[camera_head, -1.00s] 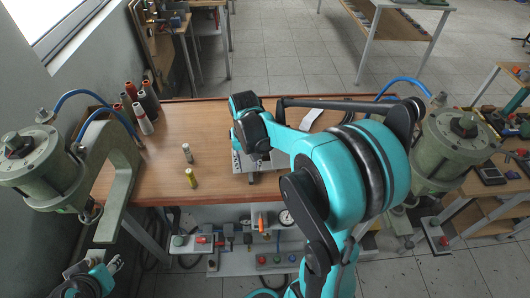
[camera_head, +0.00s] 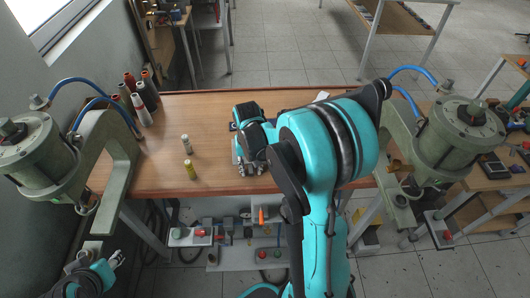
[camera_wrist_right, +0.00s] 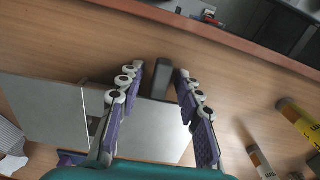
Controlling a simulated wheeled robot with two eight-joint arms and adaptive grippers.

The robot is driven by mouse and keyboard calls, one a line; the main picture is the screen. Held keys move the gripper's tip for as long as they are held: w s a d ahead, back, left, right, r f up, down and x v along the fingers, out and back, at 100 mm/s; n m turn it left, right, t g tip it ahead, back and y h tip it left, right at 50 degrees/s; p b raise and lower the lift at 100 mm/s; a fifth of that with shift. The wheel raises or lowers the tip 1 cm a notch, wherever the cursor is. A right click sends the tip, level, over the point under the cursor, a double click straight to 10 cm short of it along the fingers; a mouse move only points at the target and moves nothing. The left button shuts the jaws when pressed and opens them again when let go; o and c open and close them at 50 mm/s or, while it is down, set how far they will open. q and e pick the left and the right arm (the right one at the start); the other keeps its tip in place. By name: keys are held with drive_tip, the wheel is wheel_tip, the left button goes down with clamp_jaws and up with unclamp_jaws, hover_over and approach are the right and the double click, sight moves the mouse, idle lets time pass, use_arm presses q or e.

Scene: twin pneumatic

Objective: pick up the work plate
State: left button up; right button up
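The work plate is a flat grey metal sheet (camera_wrist_right: 45,108) on the wooden table in the right wrist view, with a dark upright block (camera_wrist_right: 162,78) near its edge. My right gripper (camera_wrist_right: 161,85) is open, one finger on each side of that block, and I see a gap on both sides. In the head view my right gripper (camera_head: 250,168) is over the table's front edge area, and the arm hides most of the plate. My left gripper (camera_head: 116,258) is low at the left, away from the table, too small to read.
Two small cylinders, one pale (camera_head: 186,144) and one yellow (camera_head: 191,170), stand left of my right gripper. Several spools (camera_head: 140,98) stand at the table's back left. Green pneumatic presses flank the table at left (camera_head: 32,152) and right (camera_head: 462,135).

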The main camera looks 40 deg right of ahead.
clamp_jaws()
drive_tip(key=shift+r, duration=0.1)
